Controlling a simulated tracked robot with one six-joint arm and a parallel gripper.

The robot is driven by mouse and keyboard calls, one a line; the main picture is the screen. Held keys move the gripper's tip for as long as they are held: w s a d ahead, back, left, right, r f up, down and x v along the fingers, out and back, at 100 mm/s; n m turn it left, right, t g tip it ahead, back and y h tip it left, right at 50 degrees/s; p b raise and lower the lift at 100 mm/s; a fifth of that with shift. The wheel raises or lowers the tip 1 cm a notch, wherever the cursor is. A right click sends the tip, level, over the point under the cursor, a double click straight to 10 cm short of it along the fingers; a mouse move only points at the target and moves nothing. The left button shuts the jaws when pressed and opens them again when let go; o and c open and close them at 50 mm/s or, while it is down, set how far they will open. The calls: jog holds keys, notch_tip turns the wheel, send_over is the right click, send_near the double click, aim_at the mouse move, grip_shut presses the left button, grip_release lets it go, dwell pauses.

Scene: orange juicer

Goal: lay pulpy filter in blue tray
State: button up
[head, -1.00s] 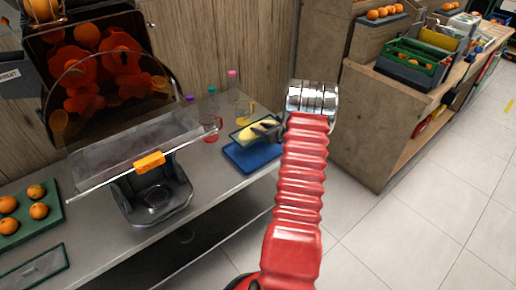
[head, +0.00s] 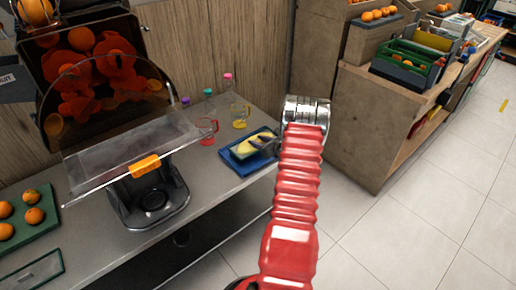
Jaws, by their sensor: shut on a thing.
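The blue tray (head: 238,166) lies on the grey counter near its right end. The pulpy filter (head: 250,146), a dark-framed piece with yellow pulp on it, is over the tray, low and seemingly within its outline. I cannot tell whether it touches the tray floor. My gripper (head: 264,145) is shut on the right side of the filter. My red arm comes up from the bottom, and its silver wrist joint is right of the tray.
The juicer (head: 150,200) stands left with its clear cover raised. A red jug (head: 205,131) and a jug with yellow liquid (head: 240,117) stand behind the tray. Bottles with coloured caps (head: 209,103) stand further back. A green tray of oranges (head: 30,216) is far left.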

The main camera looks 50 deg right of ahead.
jog(key=shift+f, duration=1.85)
jog(key=o, duration=1.1)
jog(key=shift+f, duration=0.1)
jog(key=shift+s+a+r, duration=0.1)
jog(key=shift+s+r, duration=0.25)
jog(key=shift+s, duration=0.25)
jog(key=v, duration=1)
jog(key=shift+s, duration=0.35)
jog(key=shift+a, duration=0.1)
